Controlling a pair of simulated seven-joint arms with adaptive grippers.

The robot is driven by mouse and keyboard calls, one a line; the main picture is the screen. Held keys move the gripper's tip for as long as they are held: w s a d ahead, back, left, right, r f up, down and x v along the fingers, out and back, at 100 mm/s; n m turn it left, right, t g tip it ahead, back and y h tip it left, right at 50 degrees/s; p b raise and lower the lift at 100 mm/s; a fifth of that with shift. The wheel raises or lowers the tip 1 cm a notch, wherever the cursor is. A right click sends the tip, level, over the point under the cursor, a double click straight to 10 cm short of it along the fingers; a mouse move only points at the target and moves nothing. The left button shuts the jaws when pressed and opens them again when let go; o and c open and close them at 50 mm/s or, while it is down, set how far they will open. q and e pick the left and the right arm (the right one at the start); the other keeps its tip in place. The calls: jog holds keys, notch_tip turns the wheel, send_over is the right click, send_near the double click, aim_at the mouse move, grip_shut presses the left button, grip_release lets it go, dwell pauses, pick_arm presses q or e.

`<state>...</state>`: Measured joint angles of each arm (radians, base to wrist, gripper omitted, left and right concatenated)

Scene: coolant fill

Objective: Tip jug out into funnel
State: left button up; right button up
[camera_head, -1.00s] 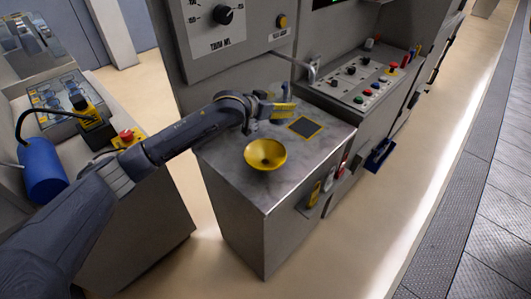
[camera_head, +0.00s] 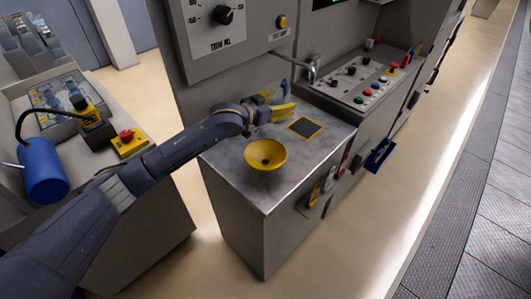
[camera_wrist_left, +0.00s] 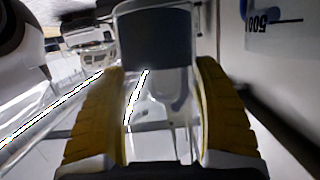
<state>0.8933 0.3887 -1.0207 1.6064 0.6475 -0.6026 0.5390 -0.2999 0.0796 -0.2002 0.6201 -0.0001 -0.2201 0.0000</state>
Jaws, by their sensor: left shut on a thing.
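In the left wrist view, a dark blue-grey part and clear body of the jug (camera_wrist_left: 160,110) show between the fingers. The jug's rim, contents and exact tilt are hard to make out. My right gripper is out of view.
A dark square with a yellow border (camera_head: 305,127) lies on the cabinet top (camera_head: 230,170), right of the funnel. A metal spout (camera_head: 311,72) and a button panel (camera_head: 370,80) stand behind. A blue cylinder (camera_head: 43,170) and a red button (camera_head: 127,135) are on the left bench.

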aim_at(273, 99)
pick_arm(q)
jog(key=shift+s+a+r+m+t+h, duration=0.15)
jog(key=shift+r+t, duration=0.1)
jog(key=shift+r, duration=0.2)
jog(key=shift+s+d+r+m+t+h, duration=0.1)
jog(key=shift+s+r+t+h, duration=0.1)
jog(key=shift+r, duration=0.25)
jog(key=shift+s+a+r+m+t+h, duration=0.15)
jog(key=shift+r+t, duration=0.1)
jog(key=shift+r, duration=0.2)
jog(key=shift+s+r, duration=0.15)
jog(key=shift+r, duration=0.15)
jog(key=shift+s+a+r+m+t+h, duration=0.2)
jog(key=shift+s+r+m+t+h, duration=0.7)
jog(key=shift+t+h, duration=0.25)
jog(key=shift+t, duration=0.25)
jog(key=shift+s+m+t+h, duration=0.1)
jog(key=shift+m+t+h, duration=0.25)
jog(key=shift+h, duration=0.3)
jog(key=shift+a, duration=0.1)
